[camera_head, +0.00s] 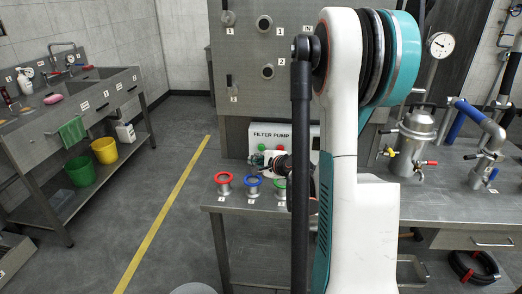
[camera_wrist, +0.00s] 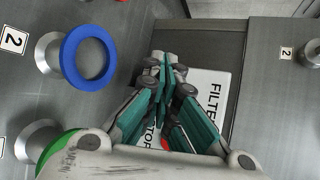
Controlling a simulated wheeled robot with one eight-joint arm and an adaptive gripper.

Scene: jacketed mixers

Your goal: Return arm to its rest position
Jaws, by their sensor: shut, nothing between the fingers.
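My arm (camera_head: 345,130) stands tall in the head view, a white and teal link filling the middle and hiding part of the bench behind it. My gripper (camera_wrist: 165,72) shows in the wrist view with its teal fingers together and nothing held between them. In the head view the gripper (camera_head: 268,160) is small and partly hidden by the arm, above the metal bench in front of the filter pump box (camera_head: 265,135). In the wrist view the box's white label (camera_wrist: 212,95) lies beyond the fingers.
A red-ringed fitting (camera_head: 223,189), a blue-ringed fitting (camera_head: 253,192) and a partly hidden green-ringed one (camera_head: 279,184) stand on the bench close below the gripper. A steel vessel (camera_head: 415,135) with valves stands right. A sink table (camera_head: 75,107) is left; the floor between is clear.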

